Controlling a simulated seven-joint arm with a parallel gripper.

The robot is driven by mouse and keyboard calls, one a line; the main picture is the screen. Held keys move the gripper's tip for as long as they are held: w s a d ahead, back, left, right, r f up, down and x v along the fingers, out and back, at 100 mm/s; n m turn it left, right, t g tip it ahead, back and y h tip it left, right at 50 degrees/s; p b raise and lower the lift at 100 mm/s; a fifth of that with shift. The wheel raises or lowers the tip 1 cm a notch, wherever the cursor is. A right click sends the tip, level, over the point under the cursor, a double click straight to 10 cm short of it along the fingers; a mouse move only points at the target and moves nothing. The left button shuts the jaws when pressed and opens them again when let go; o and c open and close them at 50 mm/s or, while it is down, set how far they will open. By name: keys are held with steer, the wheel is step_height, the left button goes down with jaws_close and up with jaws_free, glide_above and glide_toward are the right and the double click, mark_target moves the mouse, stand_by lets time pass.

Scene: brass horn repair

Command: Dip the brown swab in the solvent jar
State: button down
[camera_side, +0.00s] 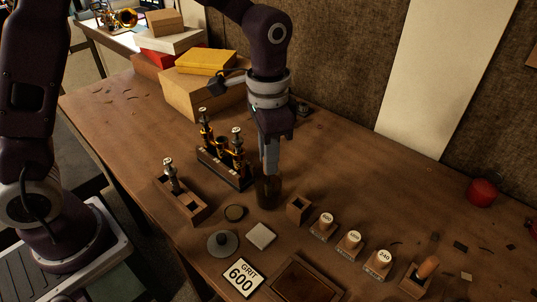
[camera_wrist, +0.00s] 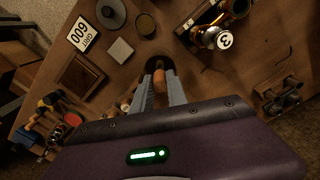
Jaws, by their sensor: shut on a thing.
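My gripper (camera_side: 270,172) points straight down over the dark solvent jar (camera_side: 268,194) in the middle of the bench. In the wrist view my gripper (camera_wrist: 160,88) is shut on the brown swab (camera_wrist: 160,80), whose rounded brown end shows between the two fingers. The jar's dark round mouth (camera_wrist: 163,62) lies directly beyond the fingertips there. The fingers and jar hide the swab's lower part, so I cannot tell how deep it reaches or whether it touches liquid.
A valve rack (camera_side: 225,165) stands close behind-left of the jar, and a wooden block with a valve (camera_side: 172,180) to its left. An empty wooden block (camera_side: 299,208) and several labelled blocks (camera_side: 348,245) stand to its right. A "GRIT 600" card (camera_side: 243,277) lies in front.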

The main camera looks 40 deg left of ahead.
steer(key=shift+r, duration=1.5)
steer(key=shift+r, duration=0.1)
step_height(320, 180, up, 11)
stand_by(1.2)
steer(key=w+a+f+n, duration=0.1)
steer(key=w+a+f, duration=0.1)
steer(key=a+f, duration=0.2)
steer(key=w+a+f+n, duration=0.1)
steer(key=w+a+f, duration=0.2)
steer(key=a, duration=0.7)
steer(key=shift+w+a+f+n, duration=0.2)
steer(key=shift+a+f+n, duration=0.1)
steer(key=shift+f, duration=0.15)
